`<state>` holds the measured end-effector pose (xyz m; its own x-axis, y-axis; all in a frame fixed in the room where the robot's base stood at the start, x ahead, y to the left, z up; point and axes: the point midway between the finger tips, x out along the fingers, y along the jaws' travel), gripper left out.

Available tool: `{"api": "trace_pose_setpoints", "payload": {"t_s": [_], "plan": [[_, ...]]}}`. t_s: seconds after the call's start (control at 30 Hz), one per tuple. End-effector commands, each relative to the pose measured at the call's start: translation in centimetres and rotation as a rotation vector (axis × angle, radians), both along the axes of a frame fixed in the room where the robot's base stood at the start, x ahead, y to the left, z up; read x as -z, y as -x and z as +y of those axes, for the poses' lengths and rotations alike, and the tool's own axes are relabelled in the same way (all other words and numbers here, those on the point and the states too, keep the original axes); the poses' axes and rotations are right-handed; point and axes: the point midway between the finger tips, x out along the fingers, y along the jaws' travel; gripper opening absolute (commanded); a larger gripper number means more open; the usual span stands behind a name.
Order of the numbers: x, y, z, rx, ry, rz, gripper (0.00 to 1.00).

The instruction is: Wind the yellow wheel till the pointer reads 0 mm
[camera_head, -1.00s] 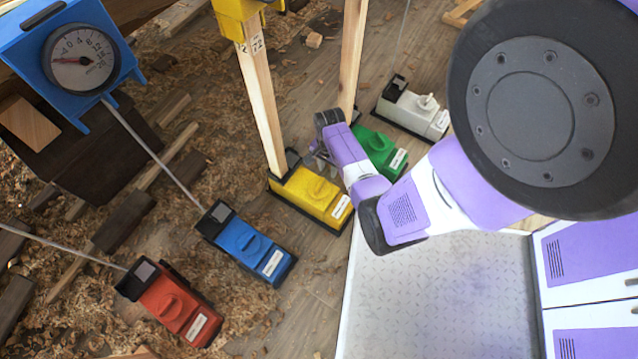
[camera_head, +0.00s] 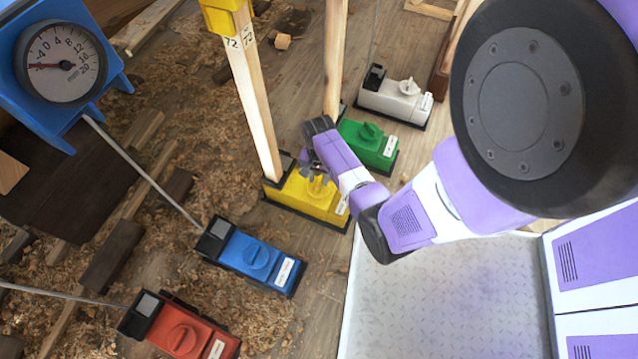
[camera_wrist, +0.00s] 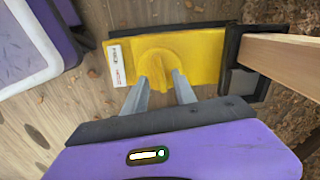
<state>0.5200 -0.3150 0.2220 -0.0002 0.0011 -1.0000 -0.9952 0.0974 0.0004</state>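The yellow box (camera_head: 290,195) stands on the floor at the foot of a wooden post. Its yellow wheel (camera_wrist: 158,62), a round knob with a raised grip bar, shows in the wrist view; in the head view my gripper partly covers it. My gripper (camera_wrist: 162,82) is over the wheel with its two fingers apart, one toward each side of the grip bar. I cannot tell whether they touch it. The post (camera_head: 252,100) rises from the box to a yellow housing (camera_head: 226,14), cut off by the frame's top. No pointer for the yellow wheel is visible.
Blue (camera_head: 255,257), red (camera_head: 180,330), green (camera_head: 368,146) and white (camera_head: 398,100) boxes with similar knobs stand nearby. A blue housing (camera_head: 25,85) at upper left carries a dial (camera_head: 62,62) with its red pointer near the scale's low end. Wood shavings and timber offcuts litter the left floor.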

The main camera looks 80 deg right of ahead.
Motion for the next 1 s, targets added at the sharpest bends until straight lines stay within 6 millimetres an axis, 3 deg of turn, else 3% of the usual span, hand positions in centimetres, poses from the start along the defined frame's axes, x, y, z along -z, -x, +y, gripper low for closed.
{"api": "trace_pose_setpoints", "payload": {"t_s": [0.03, 0.2, 0.53, 0.7, 1.0], "plan": [[1.1, 0.0, 0.0, 0.001, 0.000, 0.000, 0.33], [2.4, 0.0, -0.1, 0.002, 0.000, 0.000, 0.33], [2.6, 0.0, -0.1, 0.001, 0.001, -0.001, 0.33], [2.6, 0.0, -0.1, 0.001, 0.001, -0.001, 0.01], [2.6, 0.0, -0.1, 0.006, 0.001, -0.001, 0.00]]}}
